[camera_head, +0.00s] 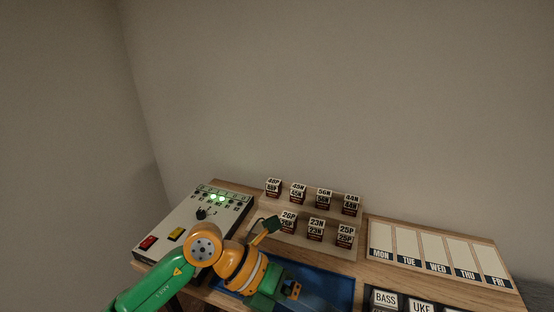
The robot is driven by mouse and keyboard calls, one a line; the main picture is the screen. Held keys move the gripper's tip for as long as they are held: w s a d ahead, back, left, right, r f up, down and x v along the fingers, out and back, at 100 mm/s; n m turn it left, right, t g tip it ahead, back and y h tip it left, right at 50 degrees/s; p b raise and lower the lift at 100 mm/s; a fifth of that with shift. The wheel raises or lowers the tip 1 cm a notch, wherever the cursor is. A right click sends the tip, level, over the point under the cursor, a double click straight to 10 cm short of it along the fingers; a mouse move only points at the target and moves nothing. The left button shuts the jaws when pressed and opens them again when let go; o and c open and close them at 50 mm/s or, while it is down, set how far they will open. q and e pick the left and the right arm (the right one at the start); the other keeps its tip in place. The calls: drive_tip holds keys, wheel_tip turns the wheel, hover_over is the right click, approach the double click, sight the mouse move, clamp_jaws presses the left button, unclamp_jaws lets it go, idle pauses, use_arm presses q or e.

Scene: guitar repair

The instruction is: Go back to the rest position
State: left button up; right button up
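My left arm comes in from the lower left, green and orange, and bends over the front of the bench. Its orange and green end, my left gripper (279,260), is over the blue tray area. A dark green block-like part with an orange stem stands up near the label blocks, and another orange part shows lower right. I cannot tell how far apart the fingers are, and I see nothing clearly held. My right gripper is not in view.
A control panel (182,218) with lit green lamps, a red and a yellow switch is at left. Labelled blocks (324,199) stand on a wooden stepped rack. A blue tray (335,290) is in front. A weekday board (437,256) and BASS and UKE boxes (421,306) are at right.

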use_arm(q)
drive_tip(key=d+r+n+t+h, duration=0.1)
drive_tip(key=d+r+n+h, duration=0.25)
drive_tip(key=r+h, duration=0.55)
drive_tip(key=w+a+r+n+t+h, duration=0.3)
drive_tip(key=w+r+n+t, duration=0.1)
drive_tip(key=r+n+t, duration=0.35)
drive_tip(key=w+a+n+t+y, duration=0.5)
drive_tip(key=a+n+t+y, duration=0.15)
drive_tip(key=n+t, duration=0.55)
drive_tip(key=w+a+f+n+y, duration=0.3)
drive_tip(key=a+f+n+y, duration=0.9)
drive_tip(key=f+n+y, duration=0.15)
drive_tip(key=s+a+f+n+g+y, duration=0.1)
drive_tip(key=s+a+f+g+y, duration=0.15)
drive_tip(key=f, duration=0.35)
drive_tip(key=s+a+f+n+g+y, duration=0.1)
drive_tip(key=s+a+f+n+g, duration=0.15)
drive_tip(key=f, duration=0.35)
drive_tip(key=s+f+g+h, duration=0.1)
drive_tip(key=s+f+g, duration=1)
drive_tip(key=s, duration=0.6)
wheel_tip(320, 180, down, 18)
drive_tip(key=s, duration=0.3)
drive_tip(key=s+a+f+g, duration=0.1)
drive_tip(key=s+a+f, duration=0.1)
drive_tip(key=s+f, duration=0.6)
drive_tip(key=s, duration=0.3)
drive_tip(key=shift+f, duration=0.25)
